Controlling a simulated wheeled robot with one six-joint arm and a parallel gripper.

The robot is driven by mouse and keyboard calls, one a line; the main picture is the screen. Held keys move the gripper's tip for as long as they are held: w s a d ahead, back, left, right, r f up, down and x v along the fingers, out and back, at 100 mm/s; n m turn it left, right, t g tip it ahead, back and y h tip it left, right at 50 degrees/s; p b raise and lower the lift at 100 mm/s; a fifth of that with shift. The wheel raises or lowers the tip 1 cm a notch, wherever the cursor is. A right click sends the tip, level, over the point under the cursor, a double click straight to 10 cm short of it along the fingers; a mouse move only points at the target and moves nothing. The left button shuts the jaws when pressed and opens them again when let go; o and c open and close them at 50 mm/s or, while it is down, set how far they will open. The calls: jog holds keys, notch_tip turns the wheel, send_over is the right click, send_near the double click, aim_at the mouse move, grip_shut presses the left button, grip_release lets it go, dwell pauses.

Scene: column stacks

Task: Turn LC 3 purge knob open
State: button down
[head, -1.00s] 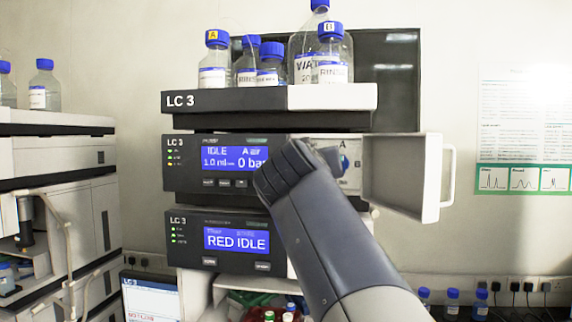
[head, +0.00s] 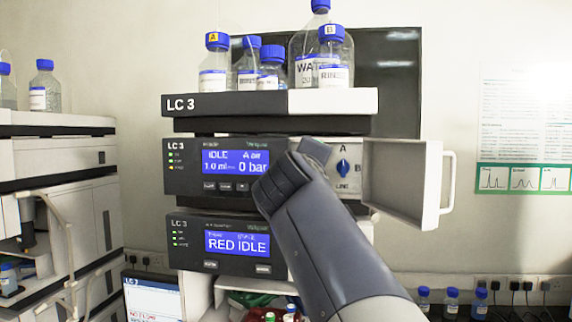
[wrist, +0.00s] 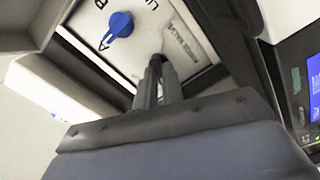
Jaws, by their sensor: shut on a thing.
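The LC 3 pump module (head: 185,182) stands in the middle of the head view, its screen reading IDLE and 0 bar. The white valve panel (head: 343,186) is to the right of the screen, with a blue A/B knob on it (head: 343,166). My gripper (head: 315,152) is at the left part of this panel, and my arm hides that part. In the wrist view my gripper (wrist: 156,66) is shut on a small dark purge knob (wrist: 157,57), mostly hidden between the fingertips. The blue knob (wrist: 119,24) is beside it, apart from the fingers.
The panel's door (head: 400,180) stands open to the right, with a handle (head: 448,182). Bottles (head: 272,68) stand on the tray (head: 225,103) above. A second LC 3 module (head: 190,243) sits below. Another instrument stack (head: 50,165) is at the left.

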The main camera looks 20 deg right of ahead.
jog(key=shift+n+p, duration=0.7)
jog(key=shift+n, duration=1.6)
jog(key=shift+f, duration=0.1)
jog(key=c, duration=1.5)
grip_release()
jog(key=shift+c, duration=0.2)
jog(key=shift+a, duration=0.1)
jog(key=b+v, duration=0.3)
jog(key=v, duration=0.7)
jog(key=shift+s+a+b, duration=0.25)
jog(key=shift+s+b, duration=0.1)
jog(key=shift+b, duration=0.05)
